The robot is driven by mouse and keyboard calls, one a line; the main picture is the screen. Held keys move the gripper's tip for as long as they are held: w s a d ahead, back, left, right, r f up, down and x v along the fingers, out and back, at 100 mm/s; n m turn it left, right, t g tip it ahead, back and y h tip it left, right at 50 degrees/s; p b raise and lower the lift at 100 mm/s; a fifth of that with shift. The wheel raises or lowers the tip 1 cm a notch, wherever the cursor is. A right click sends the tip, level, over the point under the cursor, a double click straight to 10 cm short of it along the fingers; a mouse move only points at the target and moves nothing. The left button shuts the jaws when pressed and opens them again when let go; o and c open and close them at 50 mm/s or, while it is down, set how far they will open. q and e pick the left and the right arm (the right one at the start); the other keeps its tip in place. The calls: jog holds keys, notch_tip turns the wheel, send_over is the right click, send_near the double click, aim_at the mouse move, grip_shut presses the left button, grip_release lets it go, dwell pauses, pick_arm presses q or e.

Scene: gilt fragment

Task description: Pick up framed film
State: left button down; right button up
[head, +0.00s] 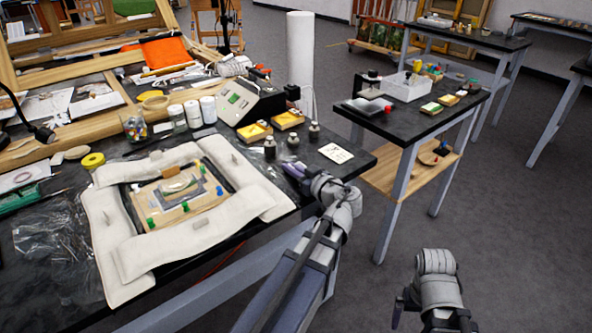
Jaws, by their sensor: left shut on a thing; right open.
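A wooden frame (157,212) with green and blue clips lies flat on the black table at left, with a small greyish sheet (183,188) inside it; I take this to be the framed film. White padded strips (128,256) surround it. My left gripper (295,173) is at the table's right edge, right of the frame and apart from it, close to the right strip's end. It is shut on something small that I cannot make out. My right gripper (436,318) is open, low at the bottom right over the floor, away from the table; its lower part is cut off.
Small dark bottles (270,149) stand just behind my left gripper. A white card (336,153) lies near the table corner. White jars (193,113) and a grey device (237,104) stand farther back. A side table (425,110) stands right, with open floor beyond.

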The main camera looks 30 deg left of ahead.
pick_arm(q)
jog(key=shift+r, duration=0.15)
dwell(0.4)
notch_tip(320, 180, up, 10)
jog(key=p, duration=1)
notch_tip(320, 180, up, 9)
jog(key=p, duration=0.9)
jog(key=shift+f, duration=0.2)
jog(key=shift+f, duration=0.1)
notch_tip(320, 180, down, 9)
jog(key=b, duration=0.9)
notch_tip(320, 180, down, 9)
jog(key=b, duration=0.9)
jog(key=shift+f+b, duration=0.15)
jog(key=shift+b, duration=0.15)
